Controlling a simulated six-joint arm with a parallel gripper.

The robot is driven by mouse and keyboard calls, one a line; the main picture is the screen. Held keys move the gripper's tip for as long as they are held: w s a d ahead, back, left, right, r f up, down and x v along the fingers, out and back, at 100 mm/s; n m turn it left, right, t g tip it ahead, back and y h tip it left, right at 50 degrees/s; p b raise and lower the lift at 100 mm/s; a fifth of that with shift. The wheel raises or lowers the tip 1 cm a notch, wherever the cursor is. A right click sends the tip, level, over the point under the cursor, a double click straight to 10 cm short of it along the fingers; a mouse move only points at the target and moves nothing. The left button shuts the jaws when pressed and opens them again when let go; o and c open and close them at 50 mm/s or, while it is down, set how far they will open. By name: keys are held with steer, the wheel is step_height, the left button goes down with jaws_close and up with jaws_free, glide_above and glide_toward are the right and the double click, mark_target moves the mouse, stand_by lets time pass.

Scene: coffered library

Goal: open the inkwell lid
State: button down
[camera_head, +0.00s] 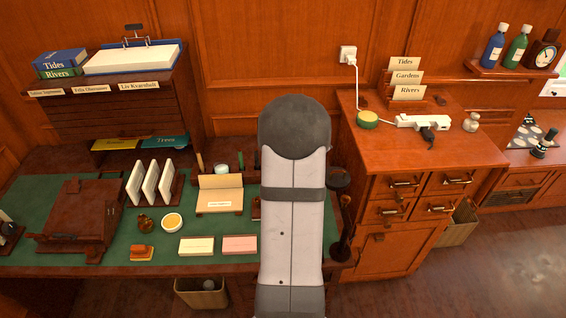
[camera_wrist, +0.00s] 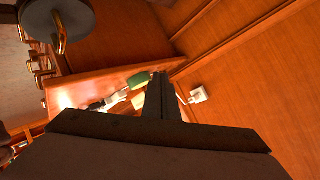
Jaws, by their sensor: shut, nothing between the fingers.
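I cannot tell for certain which thing is the inkwell. A small round brown-gold pot (camera_head: 145,223) on the green desk top may be it; it is too small to tell how its lid stands. A small glass jar (camera_head: 221,168) at the back of the desk is another small vessel. My gripper (camera_wrist: 161,78) shows in the wrist view, fingers together and empty, in front of the wooden wall and the cabinet top. In the head view my arm hides it, along with part of the desk. The brown-gold pot is not seen in the wrist view.
The desk (camera_head: 118,245) holds a brown folder (camera_head: 80,215), white upright panels (camera_head: 150,183), a yellow-filled bowl (camera_head: 172,222) and note pads (camera_head: 240,244). The cabinet (camera_head: 385,150) at right bears a white power strip (camera_head: 425,122) and glass bottle (camera_head: 471,122). A wall socket (camera_wrist: 198,95) is near my fingers in view.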

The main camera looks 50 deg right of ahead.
steer(key=w+a+f+n+t+y, duration=0.1)
steer(key=a+f+n+t+y, duration=0.1)
steer(key=a+f+n, duration=0.2)
steer(key=w+a+f+n+t+y, duration=0.2)
steer(key=a+f+n, duration=0.2)
steer(key=a+n, duration=0.5)
steer(key=shift+w+n+y, duration=0.3)
steer(key=shift+n+y, duration=0.1)
steer(key=shift+p+x, duration=2.35)
steer(key=shift+x, duration=4.65)
steer(key=shift+w, duration=0.1)
